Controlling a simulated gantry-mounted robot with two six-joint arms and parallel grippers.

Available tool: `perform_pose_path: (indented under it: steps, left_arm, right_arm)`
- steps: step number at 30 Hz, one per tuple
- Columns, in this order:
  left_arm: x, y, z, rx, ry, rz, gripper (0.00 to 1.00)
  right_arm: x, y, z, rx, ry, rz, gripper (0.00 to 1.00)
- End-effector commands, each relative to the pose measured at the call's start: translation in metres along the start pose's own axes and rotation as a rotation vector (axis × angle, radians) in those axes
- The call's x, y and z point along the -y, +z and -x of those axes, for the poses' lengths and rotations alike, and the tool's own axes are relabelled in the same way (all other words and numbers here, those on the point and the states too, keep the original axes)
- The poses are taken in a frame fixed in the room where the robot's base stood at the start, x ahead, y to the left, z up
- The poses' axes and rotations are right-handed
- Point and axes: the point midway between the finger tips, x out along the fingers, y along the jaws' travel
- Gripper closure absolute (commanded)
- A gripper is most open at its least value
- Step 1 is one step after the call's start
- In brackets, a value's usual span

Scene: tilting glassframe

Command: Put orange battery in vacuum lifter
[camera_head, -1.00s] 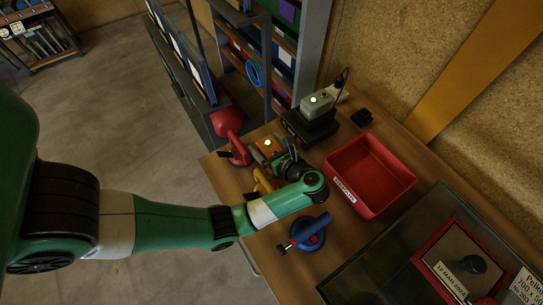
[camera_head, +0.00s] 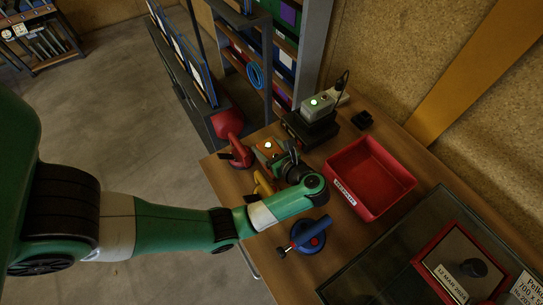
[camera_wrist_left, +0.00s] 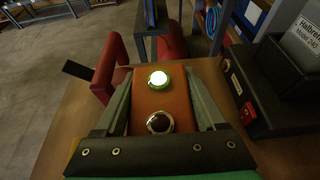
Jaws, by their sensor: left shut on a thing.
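The orange battery (camera_head: 264,153) has a lit green-white lamp on it and sits among the tools on the wooden table in the head view. In the left wrist view the orange battery (camera_wrist_left: 161,106) lies between the two grey fingers. My left gripper (camera_head: 275,154) is shut on it; the fingers also show in the wrist view (camera_wrist_left: 164,88). A red handled tool with a black lever (camera_head: 240,153), possibly a vacuum lifter, stands just left of the battery. A blue round tool with a black knob (camera_head: 311,236) lies nearer the front. My right gripper is not in view.
A black charger-like unit (camera_head: 310,131) with a grey lamp-lit block stands behind the gripper. An empty red bin (camera_head: 370,177) is to the right. A yellow tool (camera_head: 262,184) is partly hidden by my arm. A dark glass panel (camera_head: 390,260) lies front right.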

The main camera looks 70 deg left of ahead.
Motion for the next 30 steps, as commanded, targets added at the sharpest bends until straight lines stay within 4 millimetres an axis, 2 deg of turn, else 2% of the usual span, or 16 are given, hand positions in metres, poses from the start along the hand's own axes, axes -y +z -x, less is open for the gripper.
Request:
perform_pose_path:
  steps: [5, 8, 11, 21, 25, 30]
  left_arm:
    - [0.001, 0.005, 0.002, 0.001, -0.001, 0.003, 1.0]
    - [0.001, 0.017, 0.007, 0.001, -0.002, 0.005, 1.0]
    - [0.001, 0.037, 0.015, 0.0, -0.002, 0.007, 1.0]
    - [0.001, 0.128, 0.053, 0.0, -0.002, 0.007, 1.0]
    - [0.001, 0.151, 0.063, 0.001, -0.002, 0.006, 1.0]
    - [0.0, 0.166, 0.069, 0.001, -0.001, 0.002, 1.0]
  right_arm:
    - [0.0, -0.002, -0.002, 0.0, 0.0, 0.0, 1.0]
    - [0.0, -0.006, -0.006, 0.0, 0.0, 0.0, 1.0]
    - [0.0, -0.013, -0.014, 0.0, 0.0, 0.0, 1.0]
    - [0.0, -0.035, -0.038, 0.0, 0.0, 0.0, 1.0]
    - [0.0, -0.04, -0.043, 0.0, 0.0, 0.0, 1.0]
    - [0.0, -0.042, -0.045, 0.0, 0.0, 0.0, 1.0]
